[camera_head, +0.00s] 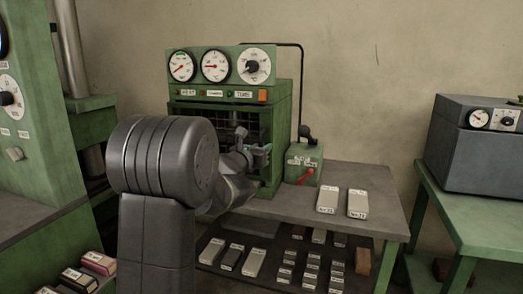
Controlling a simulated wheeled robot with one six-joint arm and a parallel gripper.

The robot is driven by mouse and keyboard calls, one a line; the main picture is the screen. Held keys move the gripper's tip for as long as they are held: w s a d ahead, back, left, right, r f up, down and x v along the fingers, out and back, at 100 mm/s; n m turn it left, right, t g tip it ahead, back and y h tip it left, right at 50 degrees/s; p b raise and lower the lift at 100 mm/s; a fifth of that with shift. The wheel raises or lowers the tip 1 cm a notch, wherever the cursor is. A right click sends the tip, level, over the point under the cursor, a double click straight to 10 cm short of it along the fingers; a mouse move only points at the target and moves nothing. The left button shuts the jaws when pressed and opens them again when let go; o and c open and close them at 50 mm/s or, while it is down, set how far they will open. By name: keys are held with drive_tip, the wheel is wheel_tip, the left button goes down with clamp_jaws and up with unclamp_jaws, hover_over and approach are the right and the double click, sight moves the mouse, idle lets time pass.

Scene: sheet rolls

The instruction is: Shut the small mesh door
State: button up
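The mesh door (217,114) is a dark grid at the front of a green machine (283,101) on the grey table. My arm hides its lower left part. I cannot tell whether the door is fully shut or a little ajar. My gripper (262,149) is small in the picture and sits in front of the right part of the machine's front, close to the mesh. Whether it touches the door, and whether its fingers are open, is not clear.
A green box with a red lever (305,166) stands right of the machine. Two pale blocks (328,201) lie on the table (380,187); several more blocks lie on the shelf below. A grey unit (471,145) stands on a green table at the right. Green machinery (35,105) stands at the left.

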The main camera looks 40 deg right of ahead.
drive_tip(key=shift+a+f, duration=0.1)
drive_tip(key=v, duration=1.3)
drive_tip(key=shift+a, duration=0.35)
drive_tip(key=shift+s, duration=0.1)
drive_tip(key=x, duration=1.3)
drive_tip(key=shift+d, duration=0.3)
drive_tip(key=shift+a, duration=0.1)
